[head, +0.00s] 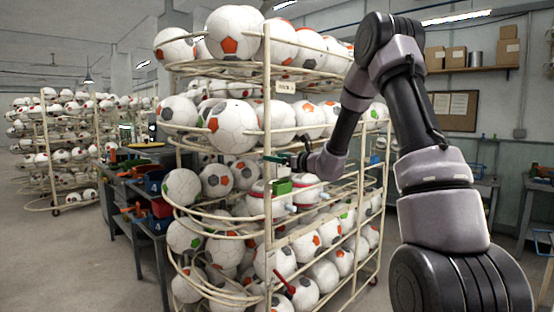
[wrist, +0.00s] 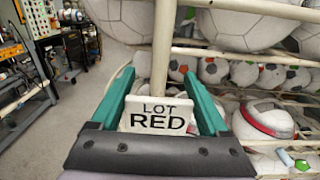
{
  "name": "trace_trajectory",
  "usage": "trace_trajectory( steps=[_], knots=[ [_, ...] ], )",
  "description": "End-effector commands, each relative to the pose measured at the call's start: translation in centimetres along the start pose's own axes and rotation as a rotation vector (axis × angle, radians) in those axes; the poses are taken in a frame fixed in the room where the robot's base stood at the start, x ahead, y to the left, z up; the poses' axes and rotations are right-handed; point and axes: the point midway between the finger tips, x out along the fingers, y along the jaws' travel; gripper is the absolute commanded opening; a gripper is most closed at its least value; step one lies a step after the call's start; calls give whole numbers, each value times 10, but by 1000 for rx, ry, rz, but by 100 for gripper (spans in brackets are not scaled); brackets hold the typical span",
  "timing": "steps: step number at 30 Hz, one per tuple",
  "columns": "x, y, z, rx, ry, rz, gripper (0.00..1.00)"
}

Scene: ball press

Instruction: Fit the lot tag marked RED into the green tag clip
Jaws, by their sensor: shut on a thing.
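The lot tag, a white plate reading LOT RED (wrist: 157,115), sits between the teal fingers of my gripper (wrist: 160,85) in the wrist view, its face towards the camera and roughly level. In the head view my gripper (head: 276,158) is beside the rack's front post, and the tag is too small to make out. A green block (head: 282,187), which looks like the green tag clip, is on that post just below my gripper. In the wrist view the post rises behind the tag; I cannot make out the clip there.
The cream wire rack (head: 267,120) is full of footballs, close around my gripper. A white label (head: 285,87) is higher on the post and a red piece (head: 284,281) lower. Workbenches with blue and red bins (head: 160,207) stand to the left. Open floor lies at far left.

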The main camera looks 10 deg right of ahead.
Motion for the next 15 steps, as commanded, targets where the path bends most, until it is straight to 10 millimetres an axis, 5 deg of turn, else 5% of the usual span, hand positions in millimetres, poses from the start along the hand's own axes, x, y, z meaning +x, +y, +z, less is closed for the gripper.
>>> trace_trajectory(
  steps=[15],
  knots=[
    [0,0,-7,0,1,1,26]
  ],
)
